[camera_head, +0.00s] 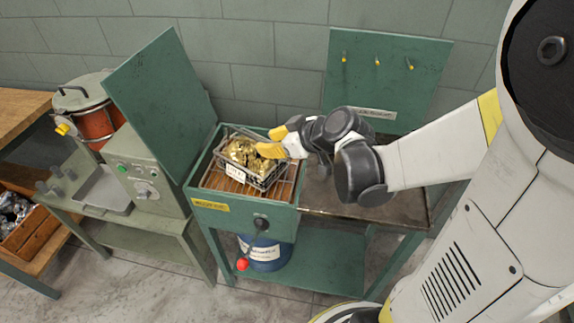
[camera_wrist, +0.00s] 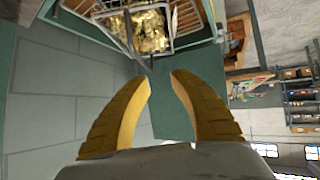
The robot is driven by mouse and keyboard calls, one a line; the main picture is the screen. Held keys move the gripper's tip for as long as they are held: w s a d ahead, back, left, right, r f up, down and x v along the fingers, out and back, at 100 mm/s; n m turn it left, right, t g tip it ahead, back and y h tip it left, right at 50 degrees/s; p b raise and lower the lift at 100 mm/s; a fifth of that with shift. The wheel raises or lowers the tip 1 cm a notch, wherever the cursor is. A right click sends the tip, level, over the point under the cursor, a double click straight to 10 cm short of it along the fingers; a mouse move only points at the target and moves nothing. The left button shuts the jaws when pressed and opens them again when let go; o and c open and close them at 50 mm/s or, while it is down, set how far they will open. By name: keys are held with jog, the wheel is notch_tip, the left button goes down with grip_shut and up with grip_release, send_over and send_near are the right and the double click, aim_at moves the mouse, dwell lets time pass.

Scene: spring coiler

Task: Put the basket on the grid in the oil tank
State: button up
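The wire basket (camera_head: 240,172), filled with gold-coloured metal pieces and bearing a white label, is inside the open green oil tank (camera_head: 236,217). It appears to sit on the brown slatted grid (camera_head: 213,181), though its underside is hidden. My gripper (camera_head: 268,142) has its yellow fingers above the basket's right back side. In the wrist view, the fingers of my gripper (camera_wrist: 161,77) are spread with a gap between them. The basket (camera_wrist: 154,30) lies beyond the fingertips, and a thin grey bar points toward the gap. No grip on it is visible.
The tank's green lid (camera_head: 165,95) stands raised on the left. A green back panel (camera_head: 385,80) with yellow-tipped hooks rises behind a bare worktop (camera_head: 340,208). A control box (camera_head: 145,180) and a red-brown drum (camera_head: 98,122) are at left. A blue container (camera_head: 266,254) stands below.

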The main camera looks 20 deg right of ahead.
jog(key=s+r+m+g+h, duration=0.1)
jog(key=s+r+m+h, duration=0.1)
jog(key=s, duration=0.6)
jog(key=s+a+r+m+g+h, duration=0.1)
jog(key=s+m, duration=0.3)
jog(key=s, duration=0.5)
jog(key=shift+a+r+g+h, duration=0.2)
jog(key=shift+r+g+h, duration=0.1)
jog(key=shift+r+h, duration=0.45)
